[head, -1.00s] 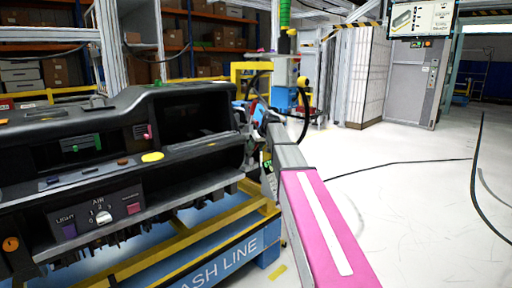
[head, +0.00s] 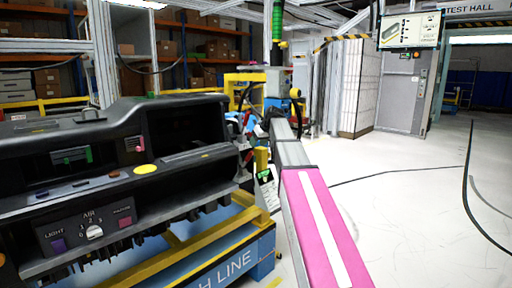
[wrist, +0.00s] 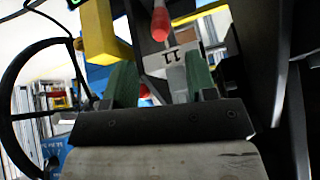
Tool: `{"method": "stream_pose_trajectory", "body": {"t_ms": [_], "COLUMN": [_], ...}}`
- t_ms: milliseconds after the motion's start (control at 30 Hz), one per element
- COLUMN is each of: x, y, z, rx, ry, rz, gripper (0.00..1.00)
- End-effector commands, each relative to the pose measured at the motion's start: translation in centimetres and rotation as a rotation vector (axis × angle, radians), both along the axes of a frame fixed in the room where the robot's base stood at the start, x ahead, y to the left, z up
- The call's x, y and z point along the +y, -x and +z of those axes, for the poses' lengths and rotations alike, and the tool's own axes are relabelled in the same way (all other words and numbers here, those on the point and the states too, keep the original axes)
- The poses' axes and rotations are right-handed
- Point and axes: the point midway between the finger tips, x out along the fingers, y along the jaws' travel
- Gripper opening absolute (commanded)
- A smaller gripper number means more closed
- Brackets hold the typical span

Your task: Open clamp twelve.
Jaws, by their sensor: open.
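My gripper (wrist: 160,82) shows in the wrist view with two green fingers spread apart and nothing held between them. A red-tipped lever (wrist: 160,20) hangs just beyond the gap, with a second red tip (wrist: 145,92) lower between the fingers. A pale label (wrist: 176,56) behind them seems to read 11. I cannot make out a label reading twelve. In the head view my arm reaches to the right end of the black dashboard module (head: 185,165); the fingers and the clamp cannot be made out there.
A yellow block (wrist: 98,28) stands close to the left finger in the wrist view, with dark brackets on the right. The dashboard sits on a blue and yellow stand (head: 235,262). A pole with a green top (head: 277,22) rises behind. The floor (head: 410,190) to the right is mostly clear.

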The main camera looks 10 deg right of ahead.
Motion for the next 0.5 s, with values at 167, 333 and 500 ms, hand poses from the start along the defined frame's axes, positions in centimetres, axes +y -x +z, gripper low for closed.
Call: {"method": "stream_pose_trajectory", "body": {"t_ms": [167, 333, 500], "x": [0.0, 0.0, 0.4], "y": [0.0, 0.1, 0.6], "z": [0.0, -0.4, -2.9], "rx": [0.0, 0.003, 0.024], "ry": [0.0, -0.017, -0.159], "rz": [0.0, 0.0, 0.004], "gripper": [0.52, 0.09, 0.0]}}
